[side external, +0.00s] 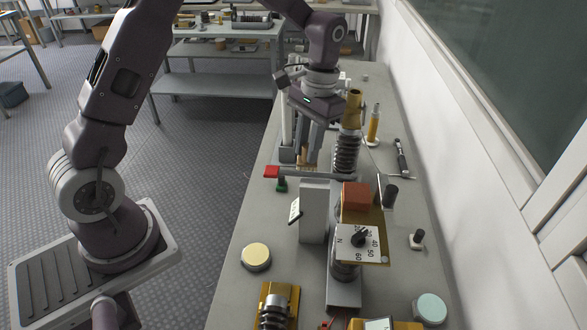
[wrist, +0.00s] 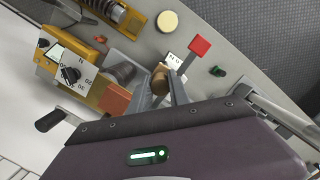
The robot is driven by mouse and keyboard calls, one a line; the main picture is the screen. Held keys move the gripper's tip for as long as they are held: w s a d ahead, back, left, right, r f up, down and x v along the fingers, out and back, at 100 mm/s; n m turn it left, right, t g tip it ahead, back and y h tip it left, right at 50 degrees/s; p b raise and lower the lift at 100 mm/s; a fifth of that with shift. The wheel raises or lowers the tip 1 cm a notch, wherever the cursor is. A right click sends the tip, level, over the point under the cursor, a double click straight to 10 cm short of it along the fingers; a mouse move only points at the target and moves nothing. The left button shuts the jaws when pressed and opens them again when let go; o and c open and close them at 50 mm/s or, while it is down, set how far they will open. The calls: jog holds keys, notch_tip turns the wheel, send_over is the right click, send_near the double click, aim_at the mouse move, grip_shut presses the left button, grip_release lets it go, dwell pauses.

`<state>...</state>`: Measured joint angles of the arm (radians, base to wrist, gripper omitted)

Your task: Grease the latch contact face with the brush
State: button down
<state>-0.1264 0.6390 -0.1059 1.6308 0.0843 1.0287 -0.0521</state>
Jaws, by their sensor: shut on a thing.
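My gripper (side external: 308,152) is above the bench, just behind the red-ended lever, with its fingers pointing down. It is shut on a slim tan-brown thing, seemingly the brush (side external: 301,160). In the wrist view its round brown end (wrist: 160,76) shows between the fingers (wrist: 163,88). The lever (side external: 305,175), with a red end block (side external: 271,172), lies close below and in front; the red block also shows in the wrist view (wrist: 200,46). I cannot tell whether the brush touches anything. The brush tip and the latch contact face cannot be made out.
A grey upright block (side external: 314,212) and a dial panel (side external: 358,243) with a red-brown block (side external: 356,195) stand in front. A dark ribbed column (side external: 346,150) stands right of my gripper. A cream disc (side external: 256,256) lies front left. The bench's left strip is mostly clear.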

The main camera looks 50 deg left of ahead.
jog(key=w+d+r, duration=0.6)
jog(key=w+d, duration=0.1)
jog(key=d, duration=0.1)
jog(key=shift+s+d+f, duration=0.2)
jog(key=shift+d+f, duration=0.1)
jog(key=shift+f, duration=1.05)
jog(key=shift+s+d+f, duration=0.15)
jog(key=shift+d+f, duration=0.2)
jog(key=shift+f, duration=1)
jog(key=shift+s+d+f, duration=0.2)
jog(key=shift+d+f, duration=0.1)
jog(key=shift+f, duration=1.05)
jog(key=shift+s+d, duration=1.85)
jog(key=shift+s, duration=0.05)
jog(key=shift+w+a, duration=2.35)
jog(key=shift+d, duration=0.25)
jog(key=shift+s+d, duration=2.2)
jog(key=shift+w+a, duration=2.3)
notch_tip(320, 180, up, 8)
jog(key=shift+r, duration=0.15)
